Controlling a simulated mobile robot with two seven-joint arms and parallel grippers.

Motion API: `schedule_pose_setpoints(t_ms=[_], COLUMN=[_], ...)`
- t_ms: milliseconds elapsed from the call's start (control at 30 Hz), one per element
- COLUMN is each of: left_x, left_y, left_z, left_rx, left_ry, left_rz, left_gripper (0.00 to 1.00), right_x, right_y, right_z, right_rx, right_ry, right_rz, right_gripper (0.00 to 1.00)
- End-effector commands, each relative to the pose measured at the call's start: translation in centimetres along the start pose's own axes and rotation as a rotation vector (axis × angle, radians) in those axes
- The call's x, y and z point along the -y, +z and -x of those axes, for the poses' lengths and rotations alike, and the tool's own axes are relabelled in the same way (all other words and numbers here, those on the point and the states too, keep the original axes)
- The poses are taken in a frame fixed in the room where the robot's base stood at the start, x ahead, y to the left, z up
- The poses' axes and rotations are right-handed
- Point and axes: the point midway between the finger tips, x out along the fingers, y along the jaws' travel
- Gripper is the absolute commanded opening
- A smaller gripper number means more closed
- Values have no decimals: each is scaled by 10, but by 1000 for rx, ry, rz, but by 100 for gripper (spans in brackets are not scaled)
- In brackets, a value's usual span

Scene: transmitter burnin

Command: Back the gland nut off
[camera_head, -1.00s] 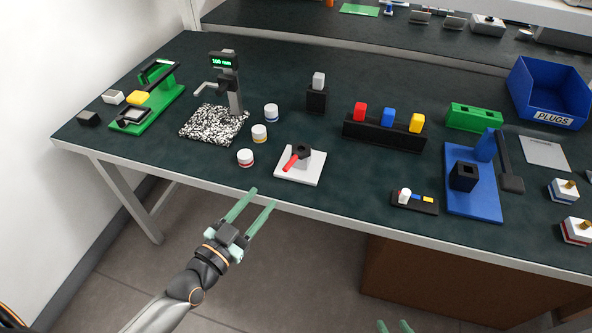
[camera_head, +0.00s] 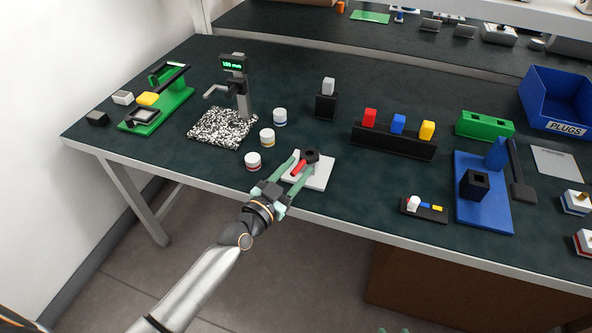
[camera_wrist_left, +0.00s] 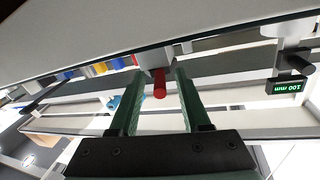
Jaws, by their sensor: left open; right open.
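A dark round nut (camera_head: 311,156) with a red lever (camera_head: 298,167) sits on a white plate (camera_head: 319,182) near the table's front edge; I take it for the gland nut. My left gripper (camera_head: 297,165) is open, with its green fingers reaching over the plate on either side of the red lever. In the left wrist view, the red lever (camera_wrist_left: 160,84) lies between the open fingers (camera_wrist_left: 157,88), apart from both. The nut itself is hard to make out there. My right gripper (camera_head: 395,331) shows only its fingertips at the bottom edge.
Three white jars with coloured bands, one of them the red-banded jar (camera_head: 253,162), stand left of the plate. A gauge stand (camera_head: 240,90) is behind them. A small black block with buttons (camera_head: 424,209) lies to the right. The table between is clear.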

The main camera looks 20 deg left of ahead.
Motion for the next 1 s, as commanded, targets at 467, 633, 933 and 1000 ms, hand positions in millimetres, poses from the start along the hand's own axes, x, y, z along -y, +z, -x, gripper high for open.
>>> schedule_pose_setpoints(t_ms=[467, 633, 933, 1000], left_x=[0, 0, 0, 0], left_y=[0, 0, 0, 0], left_z=[-1, -1, -1, -1], left_rx=[0, 0, 0, 0], left_ry=[0, 0, 0, 0], left_rz=[1, 1, 1, 1], left_gripper=[24, 4, 0, 0], right_x=[0, 0, 0, 0], right_y=[-2, -2, 0, 0], right_z=[0, 0, -1, -1], right_rx=[-6, -6, -2, -1], right_ry=[-1, -1, 0, 0], right_rz=[1, 1, 1, 2], right_gripper=[50, 50, 50, 50])
